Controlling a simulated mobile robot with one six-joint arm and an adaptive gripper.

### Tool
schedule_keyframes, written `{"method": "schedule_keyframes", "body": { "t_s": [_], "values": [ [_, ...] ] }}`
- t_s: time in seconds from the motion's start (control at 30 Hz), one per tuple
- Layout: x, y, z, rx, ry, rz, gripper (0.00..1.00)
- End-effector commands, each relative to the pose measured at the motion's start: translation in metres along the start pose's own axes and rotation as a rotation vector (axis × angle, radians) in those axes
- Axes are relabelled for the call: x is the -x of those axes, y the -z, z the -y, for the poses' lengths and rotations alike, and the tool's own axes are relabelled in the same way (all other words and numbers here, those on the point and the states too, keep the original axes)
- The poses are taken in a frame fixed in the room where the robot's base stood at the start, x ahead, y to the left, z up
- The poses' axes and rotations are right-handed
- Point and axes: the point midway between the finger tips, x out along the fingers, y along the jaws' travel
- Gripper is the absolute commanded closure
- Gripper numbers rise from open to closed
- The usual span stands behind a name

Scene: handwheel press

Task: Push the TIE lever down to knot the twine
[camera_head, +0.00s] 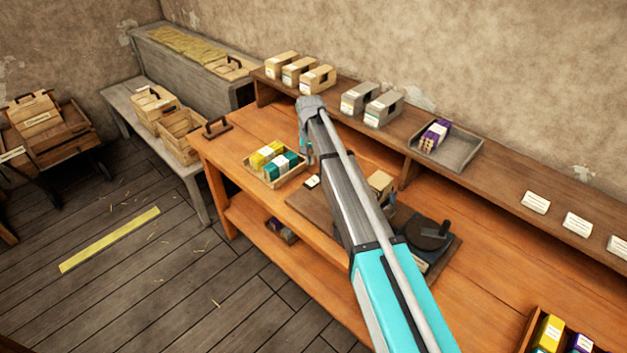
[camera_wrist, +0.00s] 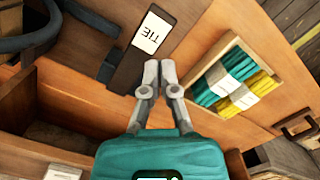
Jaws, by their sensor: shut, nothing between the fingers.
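The TIE label (camera_wrist: 151,33) is a white card on a dark strip (camera_wrist: 128,76) in the wrist view, which looks like the lever or its mount; I cannot tell which. A small white label, probably the same one, shows in the head view (camera_head: 312,181) on the bench, left of my arm. My gripper (camera_wrist: 160,66) is shut and empty, its fingertips just beside the lower end of the label. I cannot tell whether they touch the strip. In the head view my gripper (camera_head: 307,154) is small and partly hidden by my arm, which also covers much of the press.
A wooden tray (camera_wrist: 222,62) of yellow and green twine bundles lies close right of my fingertips, also in the head view (camera_head: 302,171). A dark round device (camera_head: 428,236) stands right of my arm. A shelf (camera_head: 485,172) with boxes runs behind the bench.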

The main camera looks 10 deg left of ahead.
Motion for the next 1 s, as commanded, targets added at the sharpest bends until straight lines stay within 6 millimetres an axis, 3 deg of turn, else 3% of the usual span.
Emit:
{"method": "schedule_keyframes", "body": {
  "t_s": [0.47,1.0],
  "values": [
    [-0.01,0.005,-0.013,-0.016,0.002,-0.001,1.0],
    [-0.053,0.006,-0.014,-0.018,0.002,-0.001,1.0]
  ]
}}
